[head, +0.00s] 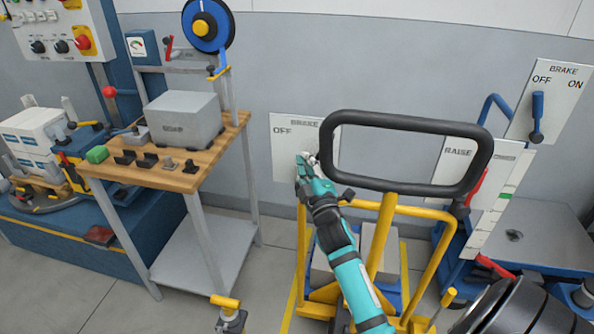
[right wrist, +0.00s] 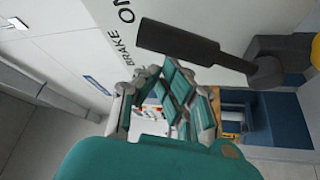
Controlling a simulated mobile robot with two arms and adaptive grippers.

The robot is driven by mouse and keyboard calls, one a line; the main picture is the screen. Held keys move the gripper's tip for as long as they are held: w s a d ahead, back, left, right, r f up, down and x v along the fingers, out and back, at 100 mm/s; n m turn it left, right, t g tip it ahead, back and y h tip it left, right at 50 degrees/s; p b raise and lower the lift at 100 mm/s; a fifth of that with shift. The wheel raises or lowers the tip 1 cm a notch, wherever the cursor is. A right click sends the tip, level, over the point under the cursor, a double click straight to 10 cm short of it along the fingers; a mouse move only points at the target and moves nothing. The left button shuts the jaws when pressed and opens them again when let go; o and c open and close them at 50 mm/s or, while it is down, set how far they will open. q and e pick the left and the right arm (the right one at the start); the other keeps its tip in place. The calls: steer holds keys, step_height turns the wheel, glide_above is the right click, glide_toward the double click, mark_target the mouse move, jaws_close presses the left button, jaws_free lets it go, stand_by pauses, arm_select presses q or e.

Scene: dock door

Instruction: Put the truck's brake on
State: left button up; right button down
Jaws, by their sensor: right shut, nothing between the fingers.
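The truck has a yellow frame (head: 386,235) and a black loop handle (head: 410,121). Behind the loop is a white BRAKE panel (head: 283,160) with OFF at its left; its right part is hidden in the head view. The right wrist view shows the panel (right wrist: 205,22) with BRAKE and ON. A dark lever (right wrist: 180,38) crosses in front of it, with its hub at the right. My right gripper (head: 304,162) is at the panel, left of the loop. In the wrist view its teal fingers (right wrist: 172,92) are shut and empty, below the lever and apart from it in the picture.
A second BRAKE panel (head: 562,78) with an upright blue lever (head: 537,112) is at the right. A RAISE panel (head: 458,160) stands near a grey-topped platform (head: 540,237). A wooden bench (head: 203,172) is left of the truck, with some floor between.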

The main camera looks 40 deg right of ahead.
arm_select(q)
steer(key=shift+f+b, duration=0.7)
steer(key=shift+f, duration=0.3)
arm_select(e)
steer(key=shift+s+d+f+m+t+h, duration=0.25)
steer(key=shift+s+d+m+h, duration=0.2)
steer(key=shift+m, duration=0.45)
steer(key=shift+s+r, duration=0.1)
